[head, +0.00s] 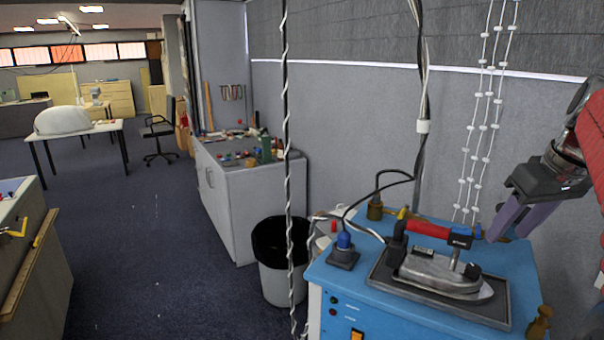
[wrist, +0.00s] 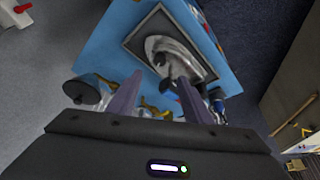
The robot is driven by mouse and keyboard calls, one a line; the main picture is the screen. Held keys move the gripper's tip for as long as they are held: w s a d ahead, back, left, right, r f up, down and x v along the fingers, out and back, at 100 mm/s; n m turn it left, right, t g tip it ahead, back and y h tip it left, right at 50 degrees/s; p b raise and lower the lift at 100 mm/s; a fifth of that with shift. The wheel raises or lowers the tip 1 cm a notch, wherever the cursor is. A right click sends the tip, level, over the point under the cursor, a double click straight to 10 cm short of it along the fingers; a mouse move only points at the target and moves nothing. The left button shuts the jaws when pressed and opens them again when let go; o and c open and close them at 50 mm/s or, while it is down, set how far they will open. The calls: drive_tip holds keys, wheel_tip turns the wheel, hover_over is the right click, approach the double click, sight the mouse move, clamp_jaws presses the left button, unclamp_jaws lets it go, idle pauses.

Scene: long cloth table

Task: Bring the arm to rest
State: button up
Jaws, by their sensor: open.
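My gripper (head: 508,236) hangs at the right of the head view, with its dark body and two purple-grey fingers pointing down and left. It is open and empty, above the right back part of a blue station (head: 385,310). In the wrist view my gripper (wrist: 160,79) shows its two fingers spread apart. A clothes iron (head: 445,270) with a red handle lies on a dark framed plate on the station's top. The iron (wrist: 180,58) shows beyond the fingertips in the wrist view, apart from them.
Cables (head: 422,100) hang down behind the station, and a wrapped cord (head: 286,130) hangs to its left. A bin (head: 275,275) stands beside it. A grey wall (head: 350,130) rises close behind. A cluttered cabinet (head: 245,205) stands further left. Open floor (head: 150,250) lies at left.

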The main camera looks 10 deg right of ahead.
drive_tip(key=shift+d, duration=0.1)
drive_tip(key=s+a+f+m, duration=0.2)
drive_tip(key=a+f+m, duration=0.35)
drive_tip(key=f, duration=0.35)
drive_tip(key=s+a+f+n, duration=0.2)
drive_tip(key=a+f, duration=0.1)
drive_tip(key=a, duration=0.5)
drive_tip(key=s+a+f+n, duration=0.2)
drive_tip(key=s+a+f, duration=0.1)
drive_tip(key=a, duration=0.6)
drive_tip(key=s+a+f+n+t, duration=0.1)
drive_tip(key=s+a+f+n, duration=0.1)
drive_tip(key=a, duration=0.7)
drive_tip(key=shift+s+f, duration=0.45)
drive_tip(key=shift+s, duration=0.15)
